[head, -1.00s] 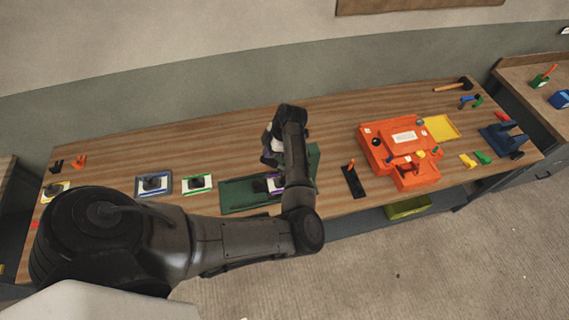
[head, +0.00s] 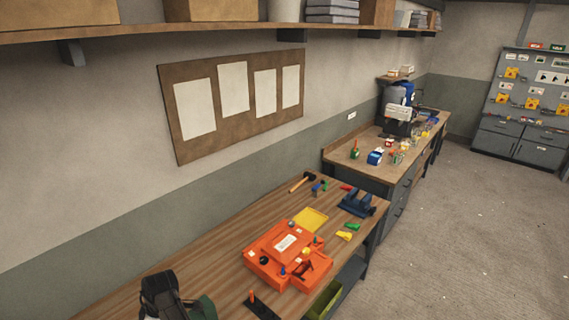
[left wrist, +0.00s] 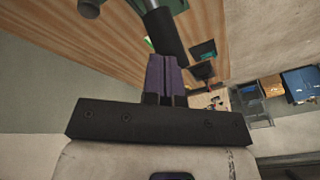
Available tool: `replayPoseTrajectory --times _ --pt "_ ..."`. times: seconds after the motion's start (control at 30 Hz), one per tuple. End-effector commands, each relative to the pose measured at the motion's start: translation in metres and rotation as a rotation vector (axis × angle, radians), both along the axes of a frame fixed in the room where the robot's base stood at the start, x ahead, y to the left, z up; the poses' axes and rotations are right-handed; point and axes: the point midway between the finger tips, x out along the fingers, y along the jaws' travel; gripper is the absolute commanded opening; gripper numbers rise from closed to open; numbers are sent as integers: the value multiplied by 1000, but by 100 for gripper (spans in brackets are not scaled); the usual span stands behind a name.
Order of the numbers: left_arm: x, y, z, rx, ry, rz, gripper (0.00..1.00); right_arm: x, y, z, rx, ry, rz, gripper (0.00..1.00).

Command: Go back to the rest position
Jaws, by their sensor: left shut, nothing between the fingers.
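In the left wrist view the fingers of my left gripper (left wrist: 165,72) are shut together with nothing between them. The wooden bench top lies beyond them, seen at a steep tilt. In the head view only a dark part of my left arm shows at the bottom left, over the bench (head: 205,252); the fingers cannot be made out there. My right gripper is in neither view.
An orange mould (head: 287,255) stands on the bench beside a yellow tray (head: 310,219). A black plate (head: 262,307) lies in front. A blue fixture (head: 357,203) and a hammer (head: 301,183) are at the far end. A pinboard (head: 238,98) hangs on the wall.

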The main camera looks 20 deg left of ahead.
Motion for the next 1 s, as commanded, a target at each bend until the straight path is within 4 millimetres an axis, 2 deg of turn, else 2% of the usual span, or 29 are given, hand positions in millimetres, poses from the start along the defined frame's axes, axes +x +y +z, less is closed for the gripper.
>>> replayPoseTrajectory --times 0.07,0.13,0.17,0.3,0.37,0.4,0.43,0.5,0.57,0.67,0.7,0.77,0.8,0.9,1.0 --pt "8 5 10 -21 -84 -140 0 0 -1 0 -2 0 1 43" --pt "25 9 33 -3 -187 -309 0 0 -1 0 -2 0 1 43" --pt "35 11 48 25 -237 -393 0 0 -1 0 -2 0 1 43" --pt "74 16 133 222 -425 -742 0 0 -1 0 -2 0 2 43" --pt "84 12 168 330 -475 -888 0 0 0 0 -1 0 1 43" --pt "89 5 191 413 -498 -997 0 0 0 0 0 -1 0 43" --pt "91 -3 205 471 -508 -1077 0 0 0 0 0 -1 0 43" --pt "93 -27 230 590 -521 -1257 0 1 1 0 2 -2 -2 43" --pt "92 -56 241 672 -526 -1405 0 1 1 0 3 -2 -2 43" --pt "81 -111 238 735 -540 -1621 0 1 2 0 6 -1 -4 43" --pt "74 -133 231 739 -542 -1700 0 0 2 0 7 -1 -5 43" --pt "61 -164 214 723 -539 -1814 0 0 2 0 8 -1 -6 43" --pt "50 -183 202 702 -533 -1885 0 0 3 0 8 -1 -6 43" --pt "16 -223 165 620 -501 -2039 0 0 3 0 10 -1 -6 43" --pt "-23 -251 124 506 -444 -2158 0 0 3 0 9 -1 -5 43"
